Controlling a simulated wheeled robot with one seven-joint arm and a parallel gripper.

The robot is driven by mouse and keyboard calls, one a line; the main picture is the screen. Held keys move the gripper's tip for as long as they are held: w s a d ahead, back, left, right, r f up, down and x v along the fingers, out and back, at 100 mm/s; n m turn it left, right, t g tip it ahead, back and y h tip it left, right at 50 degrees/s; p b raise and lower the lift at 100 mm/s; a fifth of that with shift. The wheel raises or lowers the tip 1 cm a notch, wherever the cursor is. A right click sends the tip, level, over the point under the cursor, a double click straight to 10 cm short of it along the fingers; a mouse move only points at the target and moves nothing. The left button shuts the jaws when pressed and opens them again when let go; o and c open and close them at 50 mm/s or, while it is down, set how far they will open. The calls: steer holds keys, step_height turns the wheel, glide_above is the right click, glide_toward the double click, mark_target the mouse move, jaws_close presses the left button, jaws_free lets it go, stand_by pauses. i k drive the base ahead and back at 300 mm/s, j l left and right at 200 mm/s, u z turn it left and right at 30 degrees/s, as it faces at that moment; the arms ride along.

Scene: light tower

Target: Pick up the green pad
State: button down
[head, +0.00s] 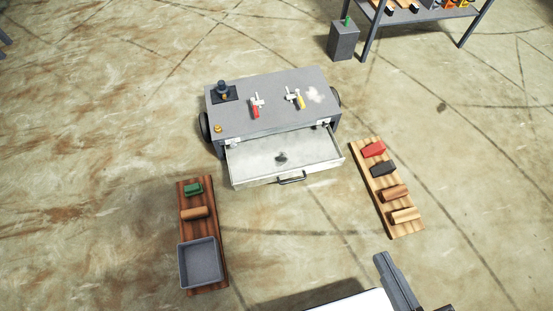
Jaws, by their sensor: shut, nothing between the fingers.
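The green pad (193,189) is a small dark green block. It lies at the far end of the left brown wooden board (205,284). A brown-orange block (194,213) lies just in front of it, apart from it. A grey open tray (201,265) sits at the near end of the same board. A dark grey part of my own body shows at the lower right edge, far to the right of the pad. I cannot make out my gripper's fingers in the head view, and nothing touches the pad.
A grey wheeled unit (282,98) stands at centre with its drawer (300,160) pulled out. To its right, another wooden board (407,235) holds red, black and brown blocks. A grey box (344,41) and a shelf table (366,45) stand behind. The floor left of the pad is clear.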

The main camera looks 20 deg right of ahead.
mark_target(195, 189)
steer(key=u, duration=0.5)
steer(key=i+j+u, duration=0.15)
steer(key=j+u, duration=0.25)
steer(key=j, duration=0.2)
steer(key=i+j+u, duration=0.25)
steer(key=j+u, duration=0.2)
steer(key=j, duration=0.15)
steer(key=i+j+u, duration=0.65)
steer(key=j+u, duration=0.2)
steer(key=i+j+u, duration=0.4)
steer(key=i+j+z, duration=0.2)
steer(key=i, duration=0.5)
steer(key=i+l+z, duration=0.15)
steer(key=z, duration=0.3)
steer(key=i+z, duration=0.6)
steer(key=z, duration=0.3)
steer(key=i+l+z, duration=0.15)
steer(key=i+z, duration=0.55)
steer(key=i, duration=0.15)
steer(key=i+j+z, duration=0.1)
steer(key=i+z, duration=0.7)
steer(key=i+j+z, duration=0.2)
steer(key=i+z, duration=0.2)
steer(key=i+j+z, duration=0.3)
steer(key=z, duration=0.15)
steer(key=i, duration=0.1)
